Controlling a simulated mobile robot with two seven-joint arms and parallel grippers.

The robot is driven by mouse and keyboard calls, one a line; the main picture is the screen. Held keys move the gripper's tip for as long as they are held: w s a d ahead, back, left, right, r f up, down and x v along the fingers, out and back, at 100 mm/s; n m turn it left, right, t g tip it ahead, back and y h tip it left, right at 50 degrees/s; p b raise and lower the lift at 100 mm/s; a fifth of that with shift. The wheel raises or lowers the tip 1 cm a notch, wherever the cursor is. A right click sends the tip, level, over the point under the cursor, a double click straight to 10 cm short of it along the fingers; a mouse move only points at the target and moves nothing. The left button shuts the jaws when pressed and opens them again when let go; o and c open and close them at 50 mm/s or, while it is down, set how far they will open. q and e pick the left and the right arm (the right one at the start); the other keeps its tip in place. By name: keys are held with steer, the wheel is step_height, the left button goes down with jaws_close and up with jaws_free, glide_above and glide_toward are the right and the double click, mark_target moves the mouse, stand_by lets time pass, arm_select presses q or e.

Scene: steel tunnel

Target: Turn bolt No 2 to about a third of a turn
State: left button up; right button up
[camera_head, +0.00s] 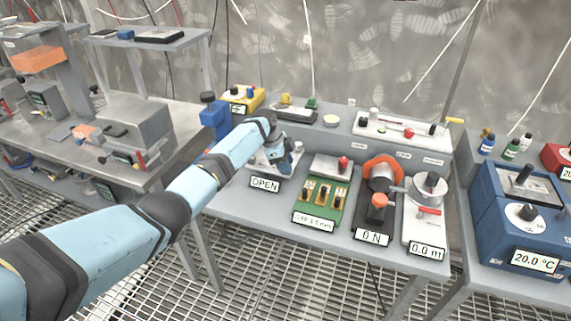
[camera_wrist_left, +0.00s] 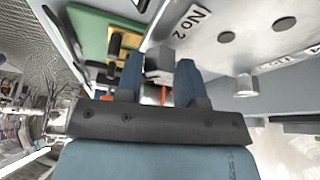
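Bolt No 2 (camera_wrist_left: 159,62) shows in the left wrist view as a grey hex-headed bolt near the label "No 2" (camera_wrist_left: 196,20). My left gripper (camera_wrist_left: 160,68) has its two blue-grey fingers on either side of the bolt head. The gaps are very narrow, and I cannot tell whether the fingers touch it. In the head view my left gripper (camera_head: 285,158) is low over the table, by the device marked "OPEN" (camera_head: 264,185). The bolt cannot be made out there. My right gripper is not in view.
On the grey table (camera_head: 240,203), the green board (camera_head: 320,212) stands right of my gripper, then the orange-ringed device (camera_head: 372,237) and the white device with a red lever (camera_head: 427,248). A raised shelf with instruments runs behind. A blue unit (camera_head: 510,235) stands right.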

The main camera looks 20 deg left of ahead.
arm_select(q)
steer(key=o, duration=0.3)
steer(key=shift+o, duration=0.2)
steer(key=shift+r, duration=0.1)
steer(key=v, duration=1.3)
steer(key=shift+r, duration=0.35)
steer(key=shift+s+f, duration=0.1)
